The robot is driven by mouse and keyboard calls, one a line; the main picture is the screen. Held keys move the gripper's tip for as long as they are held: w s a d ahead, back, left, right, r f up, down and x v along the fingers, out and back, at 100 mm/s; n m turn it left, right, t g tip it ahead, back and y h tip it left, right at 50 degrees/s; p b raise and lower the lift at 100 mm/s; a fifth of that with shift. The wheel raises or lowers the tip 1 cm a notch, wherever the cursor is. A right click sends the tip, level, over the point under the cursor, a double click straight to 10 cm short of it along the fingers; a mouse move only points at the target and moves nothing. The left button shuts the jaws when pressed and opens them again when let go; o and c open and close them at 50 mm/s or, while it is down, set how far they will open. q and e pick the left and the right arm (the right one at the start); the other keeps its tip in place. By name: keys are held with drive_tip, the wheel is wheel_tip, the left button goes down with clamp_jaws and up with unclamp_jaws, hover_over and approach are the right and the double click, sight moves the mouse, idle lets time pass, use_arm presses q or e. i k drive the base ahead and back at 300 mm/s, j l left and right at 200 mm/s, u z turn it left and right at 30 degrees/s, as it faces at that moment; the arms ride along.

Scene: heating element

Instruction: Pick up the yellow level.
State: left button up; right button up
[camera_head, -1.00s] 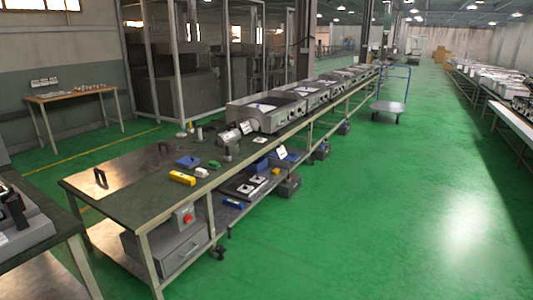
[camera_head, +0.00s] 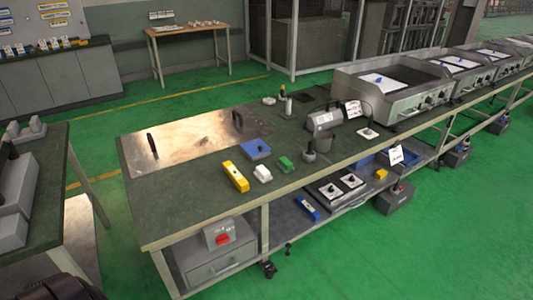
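The yellow level (camera_head: 236,176) lies flat on the dark green top of the long workbench (camera_head: 190,215), near its front edge. A white block (camera_head: 263,173) and a green block (camera_head: 285,163) lie just to its right, and a blue object (camera_head: 256,149) lies behind it. Nothing covers the level. Neither of my grippers can be made out. A dark rounded shape at the bottom left corner may be part of my own body.
A metal plate with two dark handles (camera_head: 190,140) lies on the bench, left of the level. Another table (camera_head: 45,165) stands at the left. A drawer box with a red button (camera_head: 222,238) is under the bench. Green floor is open at the lower right.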

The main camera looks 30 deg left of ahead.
sight(235, 177)
drive_tip(key=i, duration=2.5)
drive_tip(key=i+u, duration=0.15)
drive_tip(key=u, duration=0.3)
drive_tip(key=i+u, duration=0.15)
drive_tip(key=u, duration=0.35)
drive_tip(key=i+l+u, duration=0.1)
drive_tip(key=u, duration=0.35)
drive_tip(key=i+l+u, duration=0.1)
drive_tip(key=l+u, duration=0.15)
drive_tip(key=u, duration=0.2)
